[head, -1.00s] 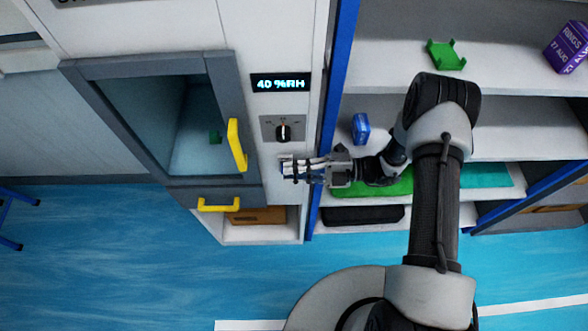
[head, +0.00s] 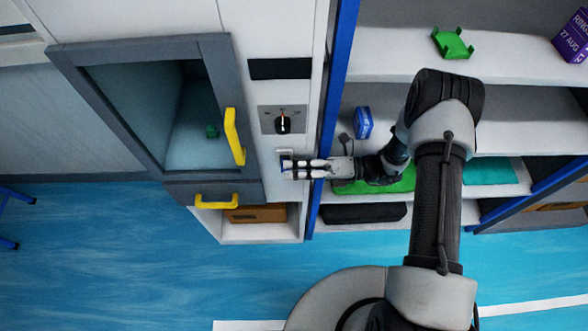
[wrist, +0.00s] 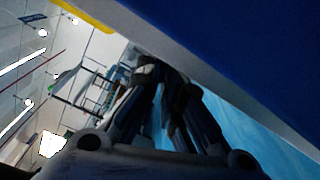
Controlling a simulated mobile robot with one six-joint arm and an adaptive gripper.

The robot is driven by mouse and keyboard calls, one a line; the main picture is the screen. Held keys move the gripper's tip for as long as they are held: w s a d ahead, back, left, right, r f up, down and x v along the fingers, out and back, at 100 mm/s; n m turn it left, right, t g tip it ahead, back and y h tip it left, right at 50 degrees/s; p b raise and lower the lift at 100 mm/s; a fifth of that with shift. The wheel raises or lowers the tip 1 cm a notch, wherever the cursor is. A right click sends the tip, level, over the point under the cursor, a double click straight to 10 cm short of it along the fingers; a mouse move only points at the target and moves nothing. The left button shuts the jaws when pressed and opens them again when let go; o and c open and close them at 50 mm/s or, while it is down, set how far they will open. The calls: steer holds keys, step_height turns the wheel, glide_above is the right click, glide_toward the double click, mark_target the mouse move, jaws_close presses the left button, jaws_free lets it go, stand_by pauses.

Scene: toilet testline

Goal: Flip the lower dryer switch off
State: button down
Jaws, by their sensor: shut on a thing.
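The dryer (head: 262,25) is the pale cabinet at the left of the head view. The lower dryer switch (head: 285,156) is on its front panel, below the dial (head: 283,123), and is partly hidden by my fingertips. My gripper (head: 287,168) is at this switch, reaching in from the right with its fingers closed together. In the wrist view my fingers (wrist: 160,85) converge near the dryer's face, and the switch cannot be made out there. The display (head: 280,68) above the dial is dark.
The dryer door has a yellow handle (head: 234,137), and a drawer below it has another (head: 214,202). A blue post (head: 338,75) stands right of the panel. Shelves at the right hold a green holder (head: 452,44) and a blue box (head: 362,122).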

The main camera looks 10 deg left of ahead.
steer(key=shift+f+n, duration=0.2)
steer(key=shift+n, duration=0.4)
steer(key=shift+w+n, duration=0.1)
steer(key=shift+n, duration=0.2)
steer(key=c, duration=2)
jaws_free()
steer(key=shift+d, duration=0.1)
steer(key=v, duration=1.1)
steer(key=shift+d, duration=0.4)
steer(key=shift+f, duration=0.1)
